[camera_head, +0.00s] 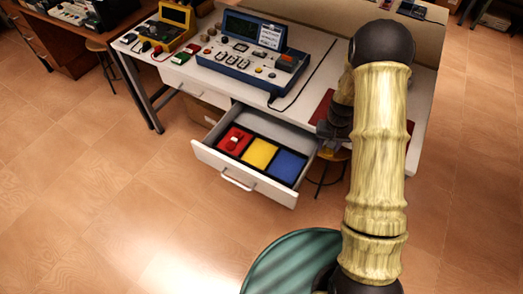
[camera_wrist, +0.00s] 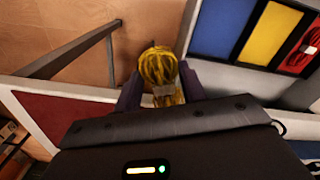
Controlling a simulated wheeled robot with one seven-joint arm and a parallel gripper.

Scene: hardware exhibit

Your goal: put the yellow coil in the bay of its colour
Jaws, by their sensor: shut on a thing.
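My gripper (camera_wrist: 159,88) is shut on the yellow coil (camera_wrist: 157,68), a bundle of yellow cord with a pale band, in the wrist view. In the head view my gripper (camera_head: 332,132) is dark and beside the open drawer's right end, near the table's front edge; the coil cannot be made out there. The drawer (camera_head: 236,180) holds red (camera_head: 227,145), yellow (camera_head: 260,153) and blue (camera_head: 288,164) bays. The yellow bay (camera_wrist: 271,33) shows empty at the upper right of the wrist view. The coil is apart from it, outside the bays.
A red coil (camera_wrist: 306,48) lies in the red bay. A red mat (camera_wrist: 75,122) lies on the white table (camera_head: 310,75). A blue instrument (camera_head: 250,58) and a yellow one (camera_head: 172,25) stand on the table. A stool (camera_head: 335,155) is below. The floor before the drawer is clear.

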